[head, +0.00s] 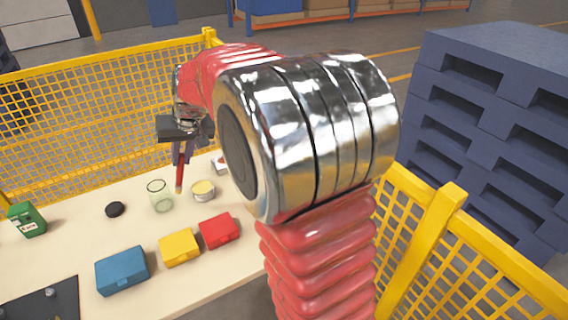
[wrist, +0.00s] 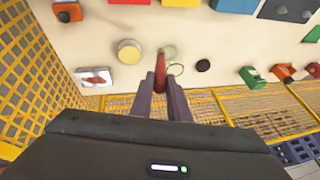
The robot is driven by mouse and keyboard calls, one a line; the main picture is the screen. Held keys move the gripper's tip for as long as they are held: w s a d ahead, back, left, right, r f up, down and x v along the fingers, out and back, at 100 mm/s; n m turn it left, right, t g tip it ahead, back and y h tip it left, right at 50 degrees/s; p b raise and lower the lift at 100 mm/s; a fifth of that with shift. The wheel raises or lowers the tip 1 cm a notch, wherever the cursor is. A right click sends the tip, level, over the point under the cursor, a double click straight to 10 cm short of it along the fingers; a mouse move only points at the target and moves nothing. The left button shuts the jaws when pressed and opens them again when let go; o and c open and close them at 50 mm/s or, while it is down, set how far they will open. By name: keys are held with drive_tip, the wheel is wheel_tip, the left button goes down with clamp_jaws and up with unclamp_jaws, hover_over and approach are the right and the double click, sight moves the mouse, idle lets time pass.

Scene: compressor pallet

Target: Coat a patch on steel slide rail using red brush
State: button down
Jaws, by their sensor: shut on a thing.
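My gripper (head: 182,148) is shut on the red brush (head: 180,172), which points down over the table with its tip lowest, close to the glass jar. In the wrist view the fingers (wrist: 160,92) close around the brush (wrist: 160,66). A round tin with pale yellow contents (head: 203,190) stands right of the brush in the head view; it also shows in the wrist view (wrist: 129,52). The clear glass jar (head: 160,197) stands open beside it. I cannot pick out the steel slide rail for certain; my arm hides part of the table.
A red box (head: 219,231), a yellow box (head: 179,247) and a blue box (head: 122,270) line the near side. A black disc (head: 115,209) and green box (head: 27,219) lie left. A white-and-red item (wrist: 95,77) lies near the edge. Yellow mesh fencing (head: 90,115) borders the table.

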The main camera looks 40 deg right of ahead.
drive_tip(key=s+d+f+m, duration=0.1)
drive_tip(key=s+d+f, duration=0.1)
drive_tip(key=s+d, duration=1.6)
drive_tip(key=shift+d+f+m+h, duration=0.2)
drive_tip(key=shift+d+m+h, duration=0.15)
drive_tip(key=shift+d, duration=0.8)
